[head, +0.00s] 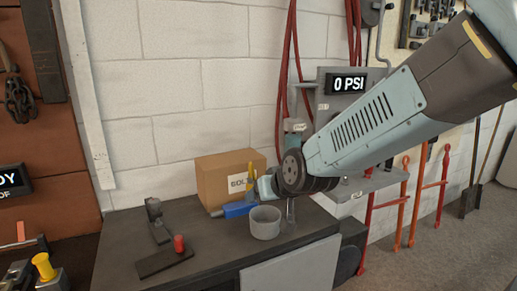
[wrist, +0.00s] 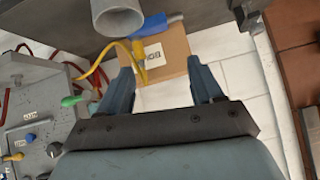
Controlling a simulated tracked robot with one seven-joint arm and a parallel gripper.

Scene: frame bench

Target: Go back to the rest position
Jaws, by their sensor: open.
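My gripper (wrist: 160,72) is open and empty in the wrist view, its two blue-grey fingers well apart. The cardboard box (wrist: 170,60) with a white label shows beyond the fingertips. In the head view my arm reaches in from the upper right. My gripper (head: 266,187) is over the back right part of the dark bench (head: 215,255), in front of the box (head: 222,172). Its fingers are hard to make out there.
A grey cup (head: 265,222) stands on the bench below my gripper. A blue tool (head: 234,209) lies by the box. A panel reading 0 PSI (head: 346,84) and red hoses (head: 290,60) are behind my arm.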

